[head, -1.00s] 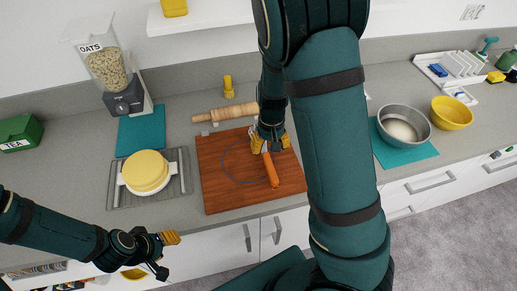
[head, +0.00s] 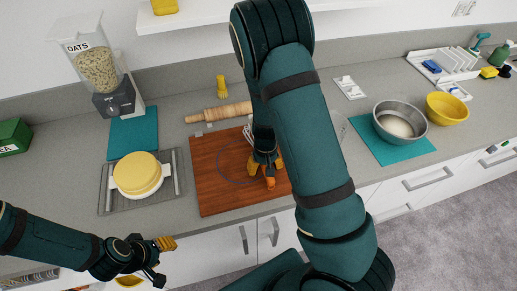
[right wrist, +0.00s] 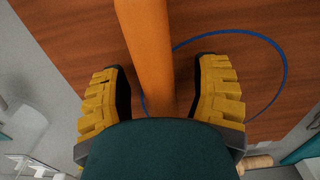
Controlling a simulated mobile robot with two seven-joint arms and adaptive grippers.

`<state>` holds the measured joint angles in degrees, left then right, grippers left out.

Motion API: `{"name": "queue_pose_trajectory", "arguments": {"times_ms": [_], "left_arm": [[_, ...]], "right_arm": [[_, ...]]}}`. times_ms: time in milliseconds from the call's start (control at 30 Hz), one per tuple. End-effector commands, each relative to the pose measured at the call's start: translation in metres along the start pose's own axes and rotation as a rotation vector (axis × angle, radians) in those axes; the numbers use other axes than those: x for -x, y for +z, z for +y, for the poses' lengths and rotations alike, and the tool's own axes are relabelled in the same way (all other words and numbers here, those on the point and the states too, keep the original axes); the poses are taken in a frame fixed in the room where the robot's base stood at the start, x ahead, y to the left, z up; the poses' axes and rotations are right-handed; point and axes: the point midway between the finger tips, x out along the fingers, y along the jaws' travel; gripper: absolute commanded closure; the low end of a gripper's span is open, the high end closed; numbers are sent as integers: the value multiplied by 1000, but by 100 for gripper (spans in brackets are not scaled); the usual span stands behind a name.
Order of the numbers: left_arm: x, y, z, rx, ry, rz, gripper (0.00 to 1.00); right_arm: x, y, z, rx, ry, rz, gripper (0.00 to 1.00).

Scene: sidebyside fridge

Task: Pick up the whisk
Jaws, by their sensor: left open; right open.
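The whisk's orange handle (head: 270,181) shows over the wooden board in the head view. Pale wire loops (head: 248,131) show just behind my right gripper and look like its head; the middle is hidden. My right gripper (head: 266,166) is open, pointing down at the handle. In the right wrist view the handle (right wrist: 150,50) runs between the two yellow fingers of the right gripper (right wrist: 160,88), with a gap on each side. My left gripper (head: 162,262) is open and empty in front of the counter at lower left.
The board (head: 215,185) bears a blue ring outline (head: 222,160). A rolling pin (head: 218,113) lies behind it. A yellow cake (head: 136,172) on a rack stands left. A metal bowl (head: 400,122) and yellow bowl (head: 448,108) stand right. My right arm hides some counter.

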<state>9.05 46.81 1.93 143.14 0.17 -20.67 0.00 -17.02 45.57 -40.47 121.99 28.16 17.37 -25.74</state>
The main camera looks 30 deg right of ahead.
Motion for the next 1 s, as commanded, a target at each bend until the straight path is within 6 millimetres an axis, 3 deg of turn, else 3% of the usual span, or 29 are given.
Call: {"name": "queue_pose_trajectory", "arguments": {"times_ms": [167,300,333,367,767,1000], "left_arm": [[0,0,0,0,0,0,53],[0,0,0,0,0,0,53],[0,0,0,0,0,0,53],[0,0,0,0,0,0,53],[0,0,0,0,0,0,53],[7,-1,3,-1,0,0,53]], "right_arm": [[0,0,0,0,0,0,36],[1,0,0,0,0,0,85],[1,0,0,0,0,0,96],[1,0,0,0,0,0,100],[2,0,0,0,0,0,100],[34,-1,-1,2,-1,4,100]]}}
